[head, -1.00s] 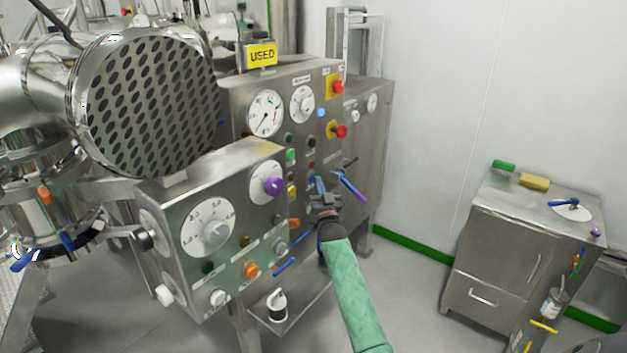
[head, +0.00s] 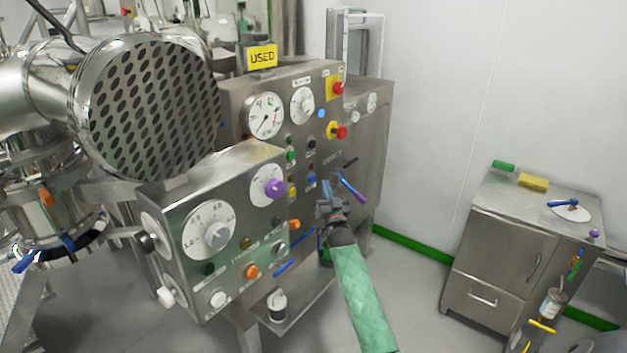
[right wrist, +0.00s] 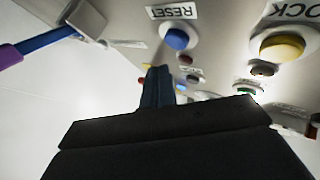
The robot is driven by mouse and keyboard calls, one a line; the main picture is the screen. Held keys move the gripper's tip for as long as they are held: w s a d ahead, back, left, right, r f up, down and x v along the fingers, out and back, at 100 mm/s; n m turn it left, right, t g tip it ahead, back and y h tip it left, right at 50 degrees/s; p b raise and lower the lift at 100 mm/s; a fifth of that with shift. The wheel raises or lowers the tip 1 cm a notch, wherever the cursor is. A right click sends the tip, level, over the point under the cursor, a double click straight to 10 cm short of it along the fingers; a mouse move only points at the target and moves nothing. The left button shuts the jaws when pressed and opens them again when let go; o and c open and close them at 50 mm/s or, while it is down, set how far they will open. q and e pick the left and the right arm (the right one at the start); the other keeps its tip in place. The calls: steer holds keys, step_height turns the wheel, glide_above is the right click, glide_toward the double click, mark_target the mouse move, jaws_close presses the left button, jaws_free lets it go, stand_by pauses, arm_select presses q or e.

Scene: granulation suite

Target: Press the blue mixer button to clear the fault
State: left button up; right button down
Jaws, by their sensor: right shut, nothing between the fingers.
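A blue button (head: 311,180) is on the lower part of the steel mixer panel in the head view. In the right wrist view a blue button (right wrist: 177,40) stands beside a RESET label, just beyond my fingers. My right gripper (head: 327,187) is shut and empty, in front of the panel, a little right of and below the button in the head view. In the right wrist view its dark blue fingertips (right wrist: 158,80) are just below the blue button, with a gap in the picture. Contact cannot be seen. My left gripper is not in view.
A yellow button (right wrist: 282,46) is to the right of the blue one. A lever with a purple grip (head: 351,188) sticks out right of my gripper. Red emergency stops (head: 339,131) are higher up. A control box (head: 215,233) stands at left. A steel cabinet (head: 500,270) is at right.

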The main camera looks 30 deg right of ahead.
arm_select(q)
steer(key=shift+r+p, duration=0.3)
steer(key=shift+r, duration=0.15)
arm_select(e)
steer(key=s, duration=0.1)
steer(key=s+d, duration=0.1)
steer(key=s, duration=0.1)
steer(key=shift+d, duration=0.15)
stand_by(0.4)
